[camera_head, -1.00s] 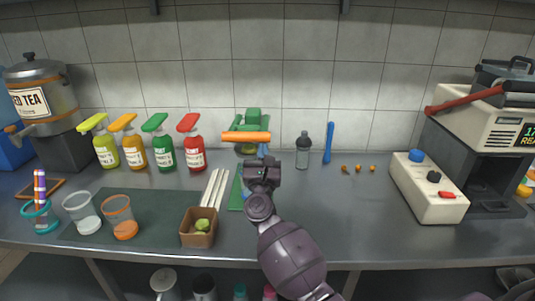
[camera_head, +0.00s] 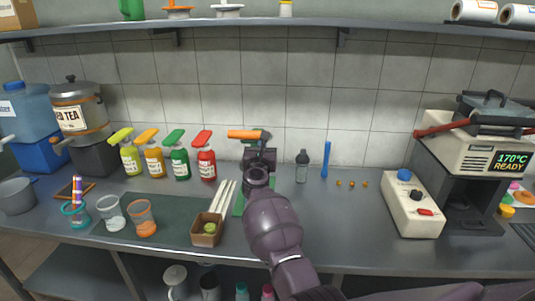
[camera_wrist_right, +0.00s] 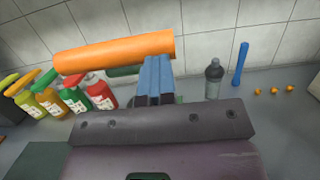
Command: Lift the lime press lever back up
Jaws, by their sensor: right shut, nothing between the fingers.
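The green lime press (camera_head: 263,138) stands toward the back of the counter, mostly hidden behind my right gripper. Its lever has an orange handle (camera_head: 245,134), lying about level with the top of the press. In the wrist view the handle (camera_wrist_right: 115,52) crosses above the fingers, slightly tilted, with a bit of green press behind it. My right gripper (camera_head: 260,150) is shut and empty. Its blue fingertips (camera_wrist_right: 156,62) are at the underside of the handle's right part; whether they touch is unclear. My left gripper is not in view.
Several sauce bottles (camera_head: 205,158) stand left of the press. A grey bottle (camera_head: 302,167) and a blue stick (camera_head: 325,160) stand to its right. A brown box (camera_head: 206,232) holding a lime sits in front.

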